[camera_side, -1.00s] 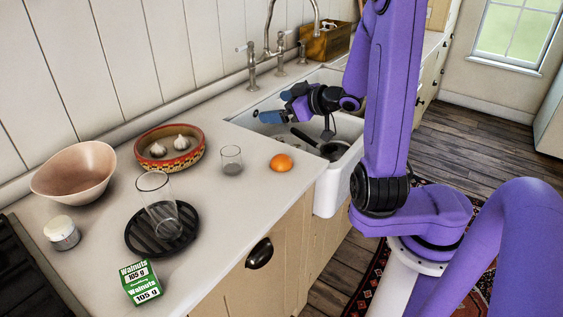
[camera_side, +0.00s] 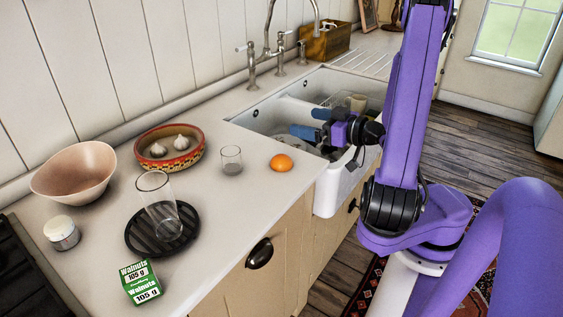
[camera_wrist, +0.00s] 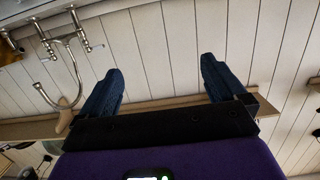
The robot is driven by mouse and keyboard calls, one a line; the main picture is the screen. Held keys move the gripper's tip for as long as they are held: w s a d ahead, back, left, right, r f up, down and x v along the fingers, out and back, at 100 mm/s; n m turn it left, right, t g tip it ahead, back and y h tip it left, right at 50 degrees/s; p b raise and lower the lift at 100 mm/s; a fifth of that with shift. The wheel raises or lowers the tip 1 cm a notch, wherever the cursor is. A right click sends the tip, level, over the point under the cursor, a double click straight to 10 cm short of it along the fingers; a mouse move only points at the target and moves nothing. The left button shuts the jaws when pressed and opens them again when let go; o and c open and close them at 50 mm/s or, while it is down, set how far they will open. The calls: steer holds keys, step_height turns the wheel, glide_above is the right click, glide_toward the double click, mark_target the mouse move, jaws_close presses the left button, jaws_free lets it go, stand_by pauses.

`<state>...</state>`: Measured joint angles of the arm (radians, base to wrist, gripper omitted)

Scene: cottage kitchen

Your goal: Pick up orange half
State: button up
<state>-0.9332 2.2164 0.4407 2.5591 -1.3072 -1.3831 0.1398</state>
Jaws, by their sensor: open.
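The orange half (camera_side: 281,162) sits on the counter near the sink's left edge in the side view. It shows as a small round orange shape; its cut face cannot be made out. My gripper (camera_side: 310,124) is over the sink, to the right of and above the orange half in the picture, and apart from it. Its two blue fingers are spread with nothing between them. In the wrist view my gripper (camera_wrist: 158,82) is also open and empty, with the panelled wall and tap behind it. The orange half is not seen in the wrist view.
A small glass (camera_side: 231,160) stands just left of the orange half. A patterned bowl (camera_side: 170,150) with garlic, a tall glass (camera_side: 158,200) on a black trivet (camera_side: 137,241) and a walnut box (camera_side: 140,283) are farther left. The tap (camera_side: 268,58) rises behind the sink (camera_side: 327,196).

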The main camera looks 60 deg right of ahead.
glide_toward(288, 161)
steer(key=w, duration=0.3)
steer(key=shift+f, duration=0.15)
steer(key=shift+w+f, duration=0.2)
steer(key=shift+w, duration=1.05)
steer(key=shift+w+f, duration=0.2)
steer(key=shift+w, duration=1.1)
steer(key=shift+w+f, duration=0.2)
steer(key=shift+w, duration=1.05)
steer(key=c, duration=0.8)
